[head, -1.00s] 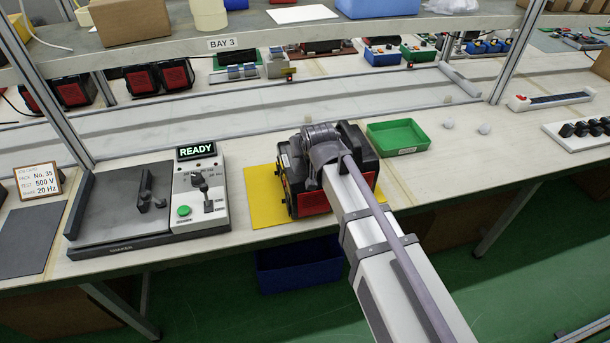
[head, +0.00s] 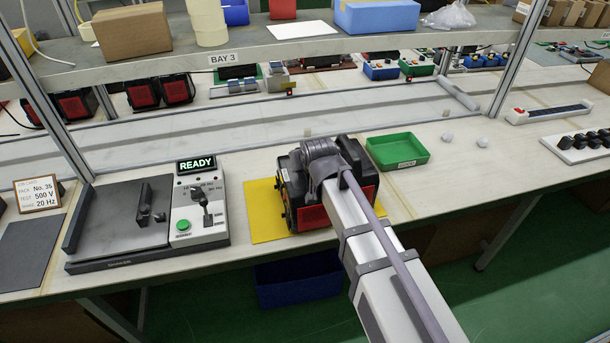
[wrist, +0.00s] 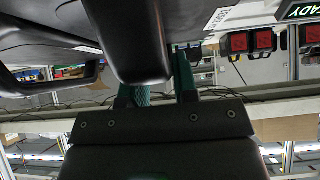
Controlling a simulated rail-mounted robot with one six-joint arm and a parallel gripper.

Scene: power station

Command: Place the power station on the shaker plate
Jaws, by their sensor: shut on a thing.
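The power station (head: 291,193) is a black box with red panels. It stands upright over the yellow mat (head: 263,222), right of the control box; any gap beneath it is hard to tell. My arm covers part of it in the head view. In the wrist view, my gripper (wrist: 160,90), with teal fingers, is shut on the black handle (wrist: 130,40) of the power station; the fingertips are partly hidden. The shaker plate (head: 112,228) is dark grey, at the left of the bench, with a black clamp (head: 146,204) standing on it and an upright rail on its left.
The control box (head: 198,232) with a READY display, lever and green button stands between the shaker plate and the mat. A green tray (head: 398,163) is behind right. A job card (head: 38,196) stands at left. A shelf (head: 130,60) overhangs the back.

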